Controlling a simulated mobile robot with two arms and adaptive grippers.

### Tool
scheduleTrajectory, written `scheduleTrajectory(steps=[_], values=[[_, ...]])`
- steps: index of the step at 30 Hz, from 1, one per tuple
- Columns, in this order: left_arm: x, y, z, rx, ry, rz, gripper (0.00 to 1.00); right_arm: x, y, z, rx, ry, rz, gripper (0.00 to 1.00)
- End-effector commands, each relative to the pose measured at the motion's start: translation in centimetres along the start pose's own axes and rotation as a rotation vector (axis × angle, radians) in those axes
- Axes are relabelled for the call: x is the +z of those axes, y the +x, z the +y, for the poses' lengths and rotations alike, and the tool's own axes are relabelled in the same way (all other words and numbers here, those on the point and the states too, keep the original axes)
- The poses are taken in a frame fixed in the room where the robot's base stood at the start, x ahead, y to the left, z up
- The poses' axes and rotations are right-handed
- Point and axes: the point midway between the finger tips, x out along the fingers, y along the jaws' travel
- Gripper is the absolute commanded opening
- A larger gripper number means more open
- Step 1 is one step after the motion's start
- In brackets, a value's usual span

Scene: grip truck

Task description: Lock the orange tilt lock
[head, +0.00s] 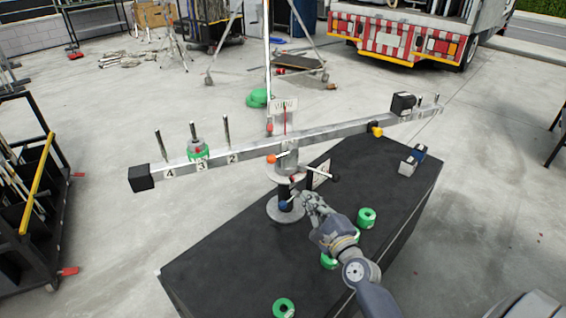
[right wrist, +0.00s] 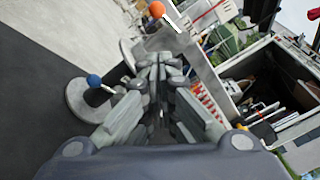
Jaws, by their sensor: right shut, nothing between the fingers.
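The orange tilt lock (head: 271,158) is a small round knob on a short lever at the pivot of the grey balance beam (head: 243,149). The knob also shows at the top of the right wrist view (right wrist: 156,9), on a pale lever. My right gripper (head: 303,195) is shut and empty. It is beside the stand's column, below and to the right of the orange knob, and apart from it. A blue knob (head: 284,205) sits lower on the column, left of my gripper. It also shows in the right wrist view (right wrist: 94,80). My left gripper is out of view.
A black-tipped lever (head: 335,178) juts right from the pivot.

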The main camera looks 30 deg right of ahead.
Motion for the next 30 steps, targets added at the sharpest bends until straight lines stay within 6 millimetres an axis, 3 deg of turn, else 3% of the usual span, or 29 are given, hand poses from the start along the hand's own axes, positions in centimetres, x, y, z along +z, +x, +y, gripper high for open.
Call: scheduleTrajectory(steps=[8,22,24,30], values=[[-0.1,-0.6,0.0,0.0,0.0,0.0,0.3,-0.1,2.2,-0.3,0.0,-0.039,0.001,0.0],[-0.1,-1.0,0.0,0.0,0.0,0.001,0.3,-0.1,10.3,-0.2,0.001,-0.037,0.0,0.0],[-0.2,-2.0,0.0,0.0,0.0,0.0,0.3,1.2,11.1,-0.5,0.001,-0.032,0.0,0.0],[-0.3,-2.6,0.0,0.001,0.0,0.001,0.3,2.5,12.4,-0.1,0.002,-0.034,0.002,0.0]])
